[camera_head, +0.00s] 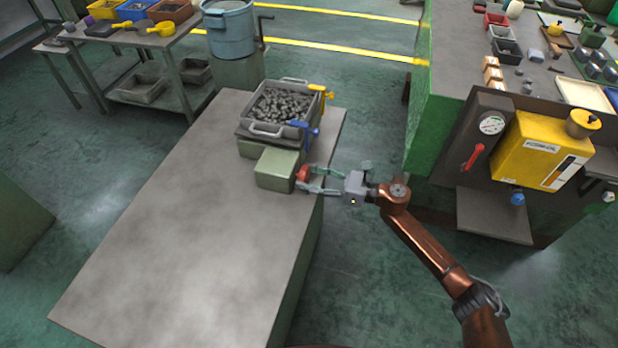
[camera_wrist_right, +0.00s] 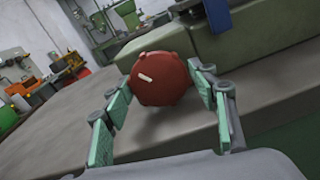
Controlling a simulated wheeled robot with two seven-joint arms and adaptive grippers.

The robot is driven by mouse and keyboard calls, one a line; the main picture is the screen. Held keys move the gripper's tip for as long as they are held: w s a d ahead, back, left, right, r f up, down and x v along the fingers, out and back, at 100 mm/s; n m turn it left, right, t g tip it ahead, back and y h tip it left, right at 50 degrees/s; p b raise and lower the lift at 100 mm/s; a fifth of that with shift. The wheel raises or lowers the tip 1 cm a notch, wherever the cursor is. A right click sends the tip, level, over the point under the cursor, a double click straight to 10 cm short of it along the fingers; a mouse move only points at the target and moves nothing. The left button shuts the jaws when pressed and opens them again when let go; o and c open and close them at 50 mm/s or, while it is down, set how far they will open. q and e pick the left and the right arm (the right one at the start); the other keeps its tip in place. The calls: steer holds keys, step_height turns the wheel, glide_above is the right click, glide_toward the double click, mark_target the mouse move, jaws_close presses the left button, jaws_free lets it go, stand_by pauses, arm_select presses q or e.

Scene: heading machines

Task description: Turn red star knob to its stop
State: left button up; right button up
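The red star knob (camera_wrist_right: 162,78) sticks out from the end of a green block on the workbench, with a short pale mark on its face, slanted, left of centre. It also shows small in the head view (camera_head: 303,174). My right gripper (camera_head: 309,179) reaches it from the right. In the right wrist view its green-padded fingers (camera_wrist_right: 161,82) stand on either side of the knob, tips close to its rim. I cannot tell whether they press on it. My left gripper is not in view.
The green block (camera_head: 278,168) sits in front of a tray (camera_head: 268,130) of small metal parts. Blue (camera_head: 302,130) and yellow (camera_head: 320,92) clamp-like pieces stand at the tray's right side. The bench top (camera_head: 190,200) is bare at left. A machine with a yellow box (camera_head: 535,150) stands at right.

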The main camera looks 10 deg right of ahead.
steer(key=shift+o, duration=1.4)
steer(key=shift+s+d+f, duration=0.1)
steer(key=shift+s+d, duration=0.05)
steer(key=shift+d, duration=0.05)
steer(key=v, duration=1.1)
steer(key=shift+d, duration=0.3)
